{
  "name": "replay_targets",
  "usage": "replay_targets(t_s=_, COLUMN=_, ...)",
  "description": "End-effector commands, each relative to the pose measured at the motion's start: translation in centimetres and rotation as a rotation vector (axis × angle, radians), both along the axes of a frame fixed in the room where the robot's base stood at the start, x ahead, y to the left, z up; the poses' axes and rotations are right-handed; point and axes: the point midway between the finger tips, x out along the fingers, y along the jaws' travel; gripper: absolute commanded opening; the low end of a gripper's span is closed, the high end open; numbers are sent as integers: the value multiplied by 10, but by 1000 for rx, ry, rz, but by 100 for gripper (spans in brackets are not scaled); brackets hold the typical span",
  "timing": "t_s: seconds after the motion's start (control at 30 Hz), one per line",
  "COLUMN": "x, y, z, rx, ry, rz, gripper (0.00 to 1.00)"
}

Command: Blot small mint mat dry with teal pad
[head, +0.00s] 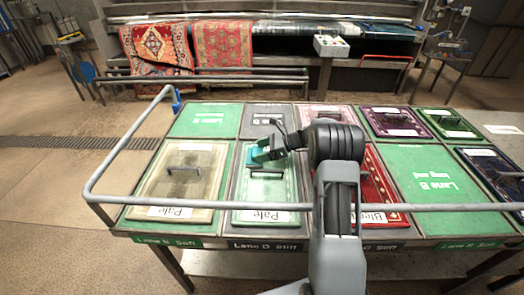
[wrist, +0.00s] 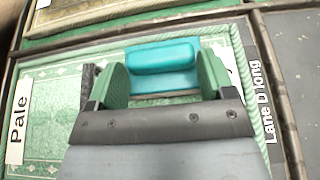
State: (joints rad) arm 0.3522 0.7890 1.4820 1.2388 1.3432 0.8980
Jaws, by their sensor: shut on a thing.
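The mint mat (head: 262,194) lies flat in a bay of the table, with a "Pale" label at its near edge and a grey handle-like bar (head: 267,171) on it. It also shows under my gripper in the wrist view (wrist: 48,97). My gripper (head: 264,151) is over the mat's far end. It is shut on the teal pad (wrist: 163,68), which sits between the two green fingers. The pad (head: 256,153) is at or just above the mat; I cannot tell if they touch. My gripper hides part of the mat.
A beige mat (head: 150,188) lies to the left and a red rug (head: 384,190) to the right. A green panel (head: 205,121) is at the far left. A grey rail (head: 110,150) runs around the table's left and front. Patterned rugs (head: 160,46) hang behind.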

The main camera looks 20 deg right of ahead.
Motion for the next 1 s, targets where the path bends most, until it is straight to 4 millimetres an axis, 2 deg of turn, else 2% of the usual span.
replay_targets(t_s=0.07, x=-1, y=0, z=-3, rx=-2, ry=7, rz=1, gripper=52)
replay_targets(t_s=0.23, x=-1, y=0, z=4, rx=-2, ry=6, rz=1, gripper=52)
replay_targets(t_s=0.6, x=0, y=0, z=44, rx=-1, ry=2, rz=1, gripper=52)
replay_targets(t_s=1.0, x=-2, y=1, z=49, rx=0, ry=1, rz=-4, gripper=52)
